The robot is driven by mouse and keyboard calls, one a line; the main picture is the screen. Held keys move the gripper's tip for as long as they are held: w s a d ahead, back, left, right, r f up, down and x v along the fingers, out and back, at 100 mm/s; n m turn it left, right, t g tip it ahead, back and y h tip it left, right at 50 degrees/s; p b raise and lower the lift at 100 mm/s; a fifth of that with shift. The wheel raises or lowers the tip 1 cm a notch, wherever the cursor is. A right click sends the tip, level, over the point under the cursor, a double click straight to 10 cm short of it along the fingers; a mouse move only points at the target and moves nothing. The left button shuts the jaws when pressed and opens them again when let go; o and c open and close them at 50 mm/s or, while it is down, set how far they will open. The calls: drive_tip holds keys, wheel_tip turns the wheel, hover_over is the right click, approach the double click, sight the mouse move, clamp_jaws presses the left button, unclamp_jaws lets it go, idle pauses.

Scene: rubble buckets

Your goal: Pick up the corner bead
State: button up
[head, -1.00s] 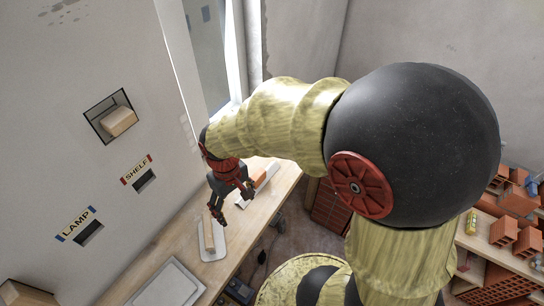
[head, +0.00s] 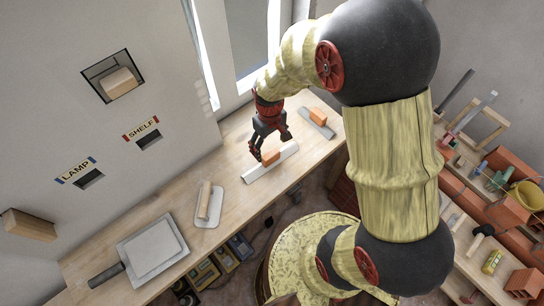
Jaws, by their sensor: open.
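I cannot tell for certain which thing is the corner bead. Two long thin strips could be it: a dark grey one (head: 456,91) and a pale one (head: 473,112), both slanting up from the shelving at the right. On the bench, a long white tool (head: 256,173) with an orange block-like handle (head: 271,157) lies flat. My gripper (head: 274,147) is open, pointing down just above this white tool, its fingers apart near the orange handle. Nothing shows between the fingers, and I cannot tell whether they touch the handle.
The wooden bench (head: 160,205) runs along the wall. It bears a trowel with an orange handle (head: 317,115), a wooden-handled float (head: 205,201) and a grey square board (head: 152,250). Shelving with bricks (head: 523,282) and a yellow bucket (head: 525,195) stands at the right.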

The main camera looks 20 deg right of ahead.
sight(271, 154)
drive_tip(key=f, duration=0.5)
drive_tip(key=shift+s, duration=0.3)
drive_tip(key=c, duration=1.3)
